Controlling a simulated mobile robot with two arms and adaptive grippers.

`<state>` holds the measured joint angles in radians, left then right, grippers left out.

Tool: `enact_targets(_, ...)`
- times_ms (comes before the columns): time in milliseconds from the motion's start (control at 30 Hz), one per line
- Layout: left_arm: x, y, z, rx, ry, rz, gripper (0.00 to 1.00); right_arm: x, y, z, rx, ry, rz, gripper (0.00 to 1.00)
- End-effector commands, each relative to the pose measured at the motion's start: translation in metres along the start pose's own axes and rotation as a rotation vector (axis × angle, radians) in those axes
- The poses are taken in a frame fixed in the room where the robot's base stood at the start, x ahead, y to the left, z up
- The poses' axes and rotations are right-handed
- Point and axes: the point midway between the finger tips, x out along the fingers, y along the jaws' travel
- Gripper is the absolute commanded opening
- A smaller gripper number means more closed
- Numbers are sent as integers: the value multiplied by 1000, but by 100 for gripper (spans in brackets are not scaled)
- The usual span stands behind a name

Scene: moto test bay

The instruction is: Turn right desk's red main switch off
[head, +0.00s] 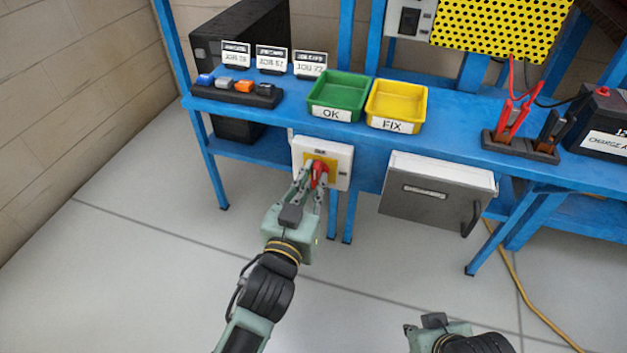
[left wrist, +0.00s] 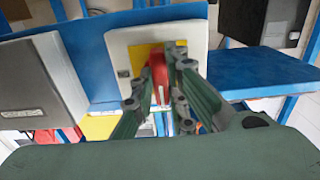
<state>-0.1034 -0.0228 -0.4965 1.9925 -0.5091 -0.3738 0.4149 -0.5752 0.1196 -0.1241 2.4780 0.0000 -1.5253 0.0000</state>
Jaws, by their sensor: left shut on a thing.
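The red main switch (head: 319,174) sits on a yellow plate in a white box (head: 340,160) under the front edge of the blue bench. My left gripper (head: 311,184) is shut on the red switch, one finger on each side of it. In the left wrist view the red switch (left wrist: 158,74) shows between the two fingers, in front of the white box (left wrist: 120,45). The fingers hide part of the switch. My right arm shows at the bottom edge of the head view, but its fingertips are not clearly seen.
A yellow cable (head: 520,285) lies on the otherwise open floor.

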Motion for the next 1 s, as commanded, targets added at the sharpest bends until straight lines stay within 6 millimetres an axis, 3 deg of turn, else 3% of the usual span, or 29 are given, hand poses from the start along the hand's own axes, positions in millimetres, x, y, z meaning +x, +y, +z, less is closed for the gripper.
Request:
enact_targets(400,1,0,-2,-14,4,0,0,0,0,3,0,-10,1,0)
enact_targets(433,1,0,-2,-14,4,0,15,0,0,3,0,-10,1,0)
enact_targets(633,1,0,-2,-12,5,0,32,0,0,2,0,-10,1,0)
enact_targets(1000,-3,0,-1,-10,2,1,32,0,0,2,0,-8,0,0)
